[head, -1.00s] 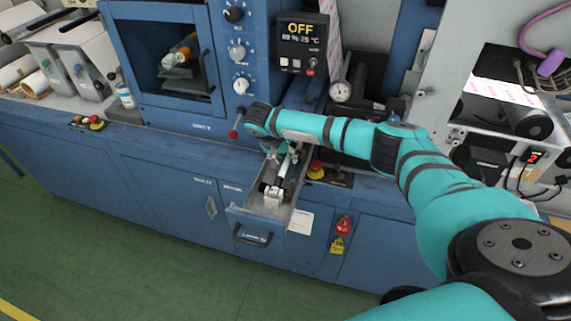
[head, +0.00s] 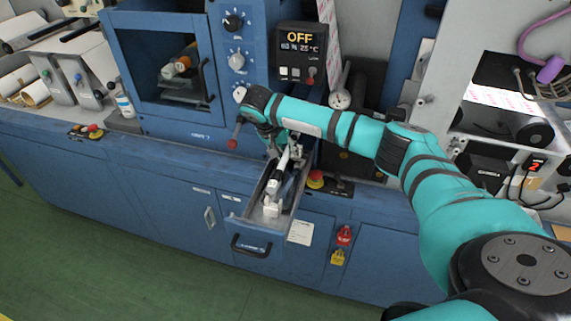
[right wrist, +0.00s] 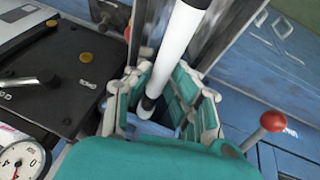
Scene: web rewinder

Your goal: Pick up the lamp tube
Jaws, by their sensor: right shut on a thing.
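The lamp tube (right wrist: 175,45) is a slim white tube with a dark band near its end. In the right wrist view it passes between the teal-padded fingers of my right gripper (right wrist: 158,92), which is shut on it. In the head view the tube (head: 283,161) slants at the open drawer (head: 237,224), with my right gripper (head: 279,146) at its upper end. I cannot tell whether its lower end touches the drawer. My left gripper is not in view.
A white block (head: 271,208) lies at the drawer's front. The display box (head: 302,48) reads OFF. Green floor lies clear in front.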

